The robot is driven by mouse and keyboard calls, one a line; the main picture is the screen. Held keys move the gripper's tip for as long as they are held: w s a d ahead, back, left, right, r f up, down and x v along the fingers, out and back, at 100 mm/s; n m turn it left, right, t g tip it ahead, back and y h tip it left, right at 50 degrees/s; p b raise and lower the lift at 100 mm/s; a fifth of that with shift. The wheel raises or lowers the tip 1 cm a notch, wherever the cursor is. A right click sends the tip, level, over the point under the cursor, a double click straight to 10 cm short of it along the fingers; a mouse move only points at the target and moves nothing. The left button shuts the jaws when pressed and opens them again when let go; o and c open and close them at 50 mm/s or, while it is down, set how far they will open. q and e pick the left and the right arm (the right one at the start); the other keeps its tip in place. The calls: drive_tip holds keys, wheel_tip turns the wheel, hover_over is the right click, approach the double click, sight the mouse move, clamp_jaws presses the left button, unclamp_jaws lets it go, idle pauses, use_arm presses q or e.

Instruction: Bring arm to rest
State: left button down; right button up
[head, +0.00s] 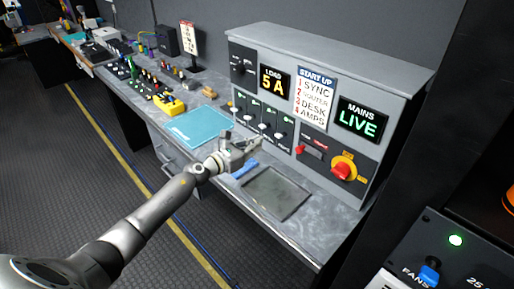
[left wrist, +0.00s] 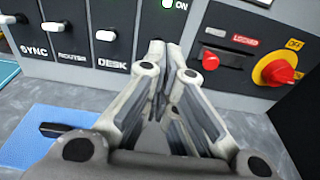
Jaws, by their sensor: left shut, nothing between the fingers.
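My left gripper (head: 257,144) reaches over the desk from the left, its fingertips close to the lower front of the grey control panel (head: 235,62). In the left wrist view the fingers (left wrist: 160,52) are together with nothing between them, pointing at the panel. Behind them are switches with white handles marked SYNC (left wrist: 54,28), ROUTER and DESK (left wrist: 105,35), and a lit green ON label. I cannot tell whether the fingertips touch the panel. My right gripper is in neither view.
The panel bears a red knob (head: 343,170) on yellow, a red lever (head: 301,150), and displays reading "5 A" and "LIVE". A light blue mat (head: 200,125) and a dark square plate (head: 275,193) lie on the desk. A FANS panel (head: 462,265) is at lower right. Floor at left is clear.

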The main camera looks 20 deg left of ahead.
use_arm(q)
drive_tip(key=s+d+f+n+g+y, duration=0.1)
drive_tip(key=s+f+n+g+y, duration=0.15)
drive_tip(key=s+n, duration=0.8)
drive_tip(key=s+d+f+n+g+y, duration=0.1)
drive_tip(key=s+f+n+g+y, duration=0.2)
drive_tip(key=s+n, duration=0.75)
drive_tip(key=s+d+f+n+g+y, duration=0.25)
drive_tip(key=s+f+n, duration=0.4)
drive_tip(key=n, duration=0.65)
drive_tip(key=s+d+n+g+h, duration=0.2)
drive_tip(key=s+d+n+g, duration=0.25)
drive_tip(key=s, duration=0.95)
wheel_tip(320, 180, down, 27)
drive_tip(key=s+b, duration=0.1)
drive_tip(key=b, duration=0.2)
drive_tip(key=s+a+f+g+b, duration=0.2)
drive_tip(key=s+f, duration=1.5)
drive_tip(key=f, duration=0.3)
drive_tip(key=shift+s+m, duration=0.2)
drive_tip(key=shift+m, duration=0.15)
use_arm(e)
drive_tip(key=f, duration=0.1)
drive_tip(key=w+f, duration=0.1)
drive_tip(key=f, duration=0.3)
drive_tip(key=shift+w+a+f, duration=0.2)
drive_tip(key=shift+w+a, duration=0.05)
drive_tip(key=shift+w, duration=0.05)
